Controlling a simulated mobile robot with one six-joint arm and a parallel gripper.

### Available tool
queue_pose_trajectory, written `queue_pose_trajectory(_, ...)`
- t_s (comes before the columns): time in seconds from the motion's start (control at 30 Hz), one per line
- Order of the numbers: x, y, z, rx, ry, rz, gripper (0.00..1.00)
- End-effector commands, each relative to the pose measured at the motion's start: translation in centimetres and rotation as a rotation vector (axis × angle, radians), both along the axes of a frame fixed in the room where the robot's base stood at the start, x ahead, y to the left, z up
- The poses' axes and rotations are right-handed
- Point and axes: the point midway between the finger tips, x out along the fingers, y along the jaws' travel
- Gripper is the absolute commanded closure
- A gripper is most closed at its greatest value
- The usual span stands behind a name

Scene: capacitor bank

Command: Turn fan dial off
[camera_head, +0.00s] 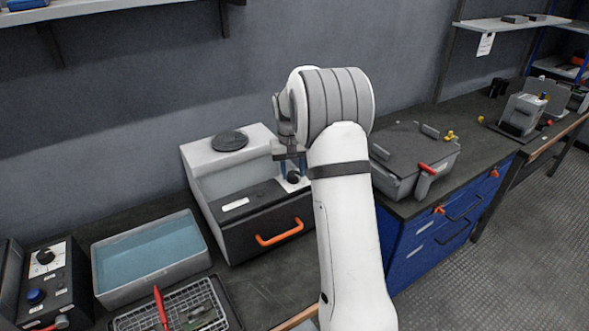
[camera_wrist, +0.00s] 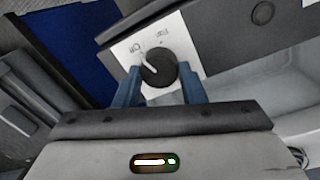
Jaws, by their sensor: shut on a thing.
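The black round fan dial (camera_wrist: 158,68) sits on a white label plate (camera_wrist: 190,42) with "Fan" and "Off" printed on it, upside down in the wrist view. The white mark on the dial points to the upper left, toward the "Off" word. My gripper (camera_wrist: 160,76) has its two blue fingers on either side of the dial, shut on it. In the head view the dial (camera_head: 293,178) shows at the right end of the front of a white and black bench unit (camera_head: 213,157). My gripper (camera_head: 292,168) reaches down to it there, and my arm partly hides the unit's right side.
The unit has an orange drawer handle (camera_head: 279,232) below the dial and a round dark disc (camera_head: 230,141) on top. A water-filled tray (camera_head: 203,254) stands to the left. A grey lidded case (camera_head: 412,150) stands close on the right, behind my arm.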

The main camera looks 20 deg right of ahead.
Motion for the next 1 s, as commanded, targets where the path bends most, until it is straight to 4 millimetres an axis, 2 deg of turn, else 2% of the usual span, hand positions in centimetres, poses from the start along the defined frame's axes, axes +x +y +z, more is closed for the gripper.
queue_pose_trajectory(0.4, 0.02, 0.09, 0.08, 0.0, -0.002, 0.191, 0.86)
queue_pose_trajectory(0.97, 0.01, 0.11, 0.06, -0.001, -0.001, 0.219, 0.86)
queue_pose_trajectory(1.0, 0.01, 0.11, 0.06, -0.001, -0.001, 0.219, 0.6)
